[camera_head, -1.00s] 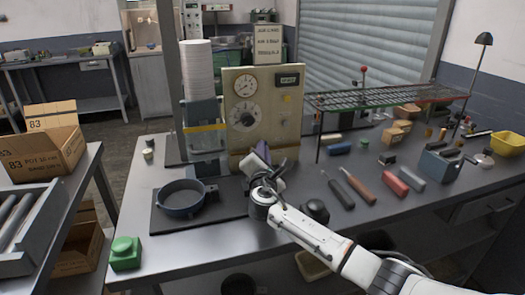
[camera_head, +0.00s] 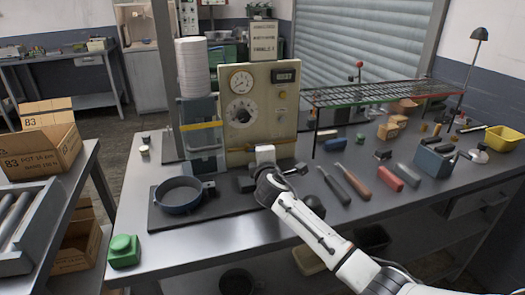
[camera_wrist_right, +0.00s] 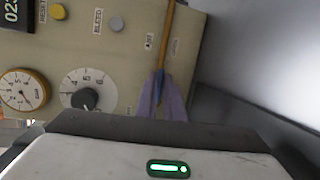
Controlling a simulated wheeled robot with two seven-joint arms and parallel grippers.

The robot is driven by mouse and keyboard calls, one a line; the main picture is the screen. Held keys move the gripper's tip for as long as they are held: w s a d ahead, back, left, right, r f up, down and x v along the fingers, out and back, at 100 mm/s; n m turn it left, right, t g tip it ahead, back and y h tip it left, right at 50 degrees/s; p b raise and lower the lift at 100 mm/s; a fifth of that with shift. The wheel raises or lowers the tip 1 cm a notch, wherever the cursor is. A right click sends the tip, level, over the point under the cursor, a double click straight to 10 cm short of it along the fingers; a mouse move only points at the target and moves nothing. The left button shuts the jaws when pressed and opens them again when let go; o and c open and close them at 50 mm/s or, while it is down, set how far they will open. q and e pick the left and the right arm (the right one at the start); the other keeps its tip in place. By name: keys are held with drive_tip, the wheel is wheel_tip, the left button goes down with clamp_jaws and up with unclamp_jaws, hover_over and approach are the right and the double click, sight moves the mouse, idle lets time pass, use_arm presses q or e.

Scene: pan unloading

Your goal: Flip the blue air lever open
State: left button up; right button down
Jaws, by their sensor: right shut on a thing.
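The blue air lever (camera_wrist_right: 160,83) shows in the right wrist view as a small blue piece at the lower end of a brass-coloured pipe (camera_wrist_right: 168,35), by the right edge of the beige panel (camera_wrist_right: 120,60). The purple fingers of my right gripper (camera_wrist_right: 161,98) are shut on it, one finger on each side. In the head view the white right hand (camera_head: 265,155) is at the lower front of the panel (camera_head: 258,130). It hides its fingers and the lever there. My left gripper is not in view.
A dark round pan (camera_head: 178,208) sits on a black mat left of the hand. A stack of white discs (camera_head: 193,65) stands left of the panel. A wire rack (camera_head: 385,93) and hand tools lie to the right. A green button box (camera_head: 124,251) is at the front left.

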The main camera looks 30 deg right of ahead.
drive_tip(key=shift+f+m, duration=0.2)
drive_tip(key=shift+m, duration=0.1)
drive_tip(key=c, duration=1.9)
unclamp_jaws()
drive_tip(key=shift+o, duration=0.2)
drive_tip(key=shift+s+r, duration=0.1)
drive_tip(key=v, duration=1)
drive_tip(key=shift+s+a, duration=0.1)
